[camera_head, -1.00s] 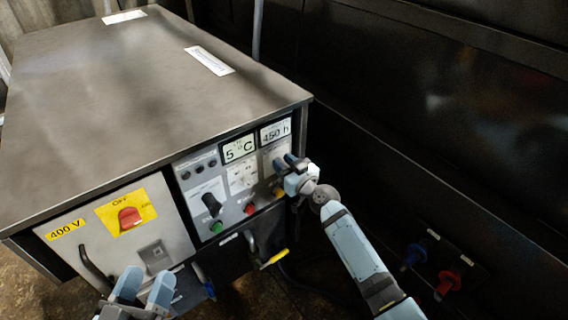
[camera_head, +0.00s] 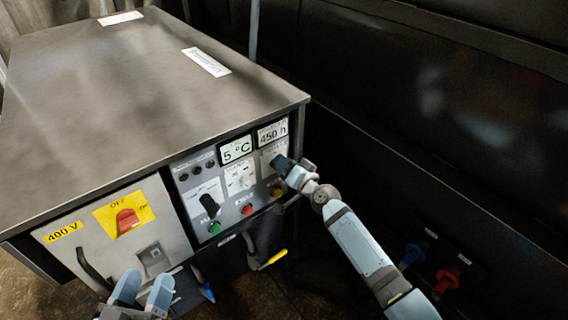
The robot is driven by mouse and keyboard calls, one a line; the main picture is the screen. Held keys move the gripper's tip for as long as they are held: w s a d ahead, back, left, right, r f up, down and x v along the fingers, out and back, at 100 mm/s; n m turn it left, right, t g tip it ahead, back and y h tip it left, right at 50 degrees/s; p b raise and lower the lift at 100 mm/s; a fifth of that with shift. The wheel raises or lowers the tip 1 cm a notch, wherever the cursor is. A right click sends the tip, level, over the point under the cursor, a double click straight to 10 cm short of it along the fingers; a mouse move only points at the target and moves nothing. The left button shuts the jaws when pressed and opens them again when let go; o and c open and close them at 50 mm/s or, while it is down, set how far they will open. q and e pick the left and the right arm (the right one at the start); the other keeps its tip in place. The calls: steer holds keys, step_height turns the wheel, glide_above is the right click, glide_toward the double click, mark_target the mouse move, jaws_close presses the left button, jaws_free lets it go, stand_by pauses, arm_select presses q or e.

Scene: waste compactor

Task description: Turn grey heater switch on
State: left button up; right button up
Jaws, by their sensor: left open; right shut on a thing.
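The grey control panel (camera_head: 187,181) is on the front of a metal cabinet. It has a black rotary knob (camera_head: 209,205) at its left and a white dial (camera_head: 238,180) in the middle. My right gripper (camera_head: 280,162) is at the panel's upper right, under the "450 h" display (camera_head: 271,133). It is shut on a small switch there, which the fingers almost wholly hide, so I cannot tell its colour or position. My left gripper (camera_head: 145,290) is open and empty, low in front of the cabinet, apart from the panel.
A red main switch on a yellow plate (camera_head: 123,215) reads OFF. A yellow-tipped handle (camera_head: 275,257) hangs below. Blue (camera_head: 413,255) and red (camera_head: 446,281) valves stand at right.

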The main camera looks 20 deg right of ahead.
arm_select(q)
steer(key=shift+s+r, duration=0.1)
steer(key=shift+r, duration=0.15)
arm_select(e)
steer(key=m, duration=0.3)
steer(key=f+m, duration=0.1)
steer(key=m, duration=0.4)
steer(key=shift+d+f+m, duration=0.15)
steer(key=shift+d+m, duration=0.1)
steer(key=shift+m, duration=0.15)
arm_select(q)
steer(key=shift+f, duration=0.1)
arm_select(e)
steer(key=o, duration=0.6)
arm_select(q)
steer(key=shift+d, duration=0.1)
